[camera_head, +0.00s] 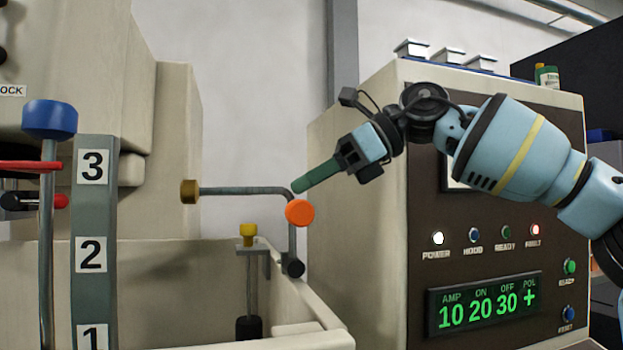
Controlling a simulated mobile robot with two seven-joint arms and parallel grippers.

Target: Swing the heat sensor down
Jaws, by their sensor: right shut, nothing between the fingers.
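A bent grey rod, which looks like the heat sensor (245,191), stands raised above the tank's rim. Its long part runs level to the left and ends in a brass-coloured tip (189,192). Its short part drops to a dark joint (292,268) at the rim, with an orange knob (299,212) near the bend. My right gripper (298,187) comes in from the right with its green fingers shut and empty. The fingertips are just above the orange knob, close to the rod's bend; I cannot tell whether they touch. My left gripper is not in view.
The beige tank wall (325,318) runs below the rod. A yellow-topped post (249,235) stands on a bracket beside it. A numbered post (93,215) and a blue-knobbed rod (49,120) stand at left. A control cabinet (360,110) with lit display (484,305) stands behind my right arm.

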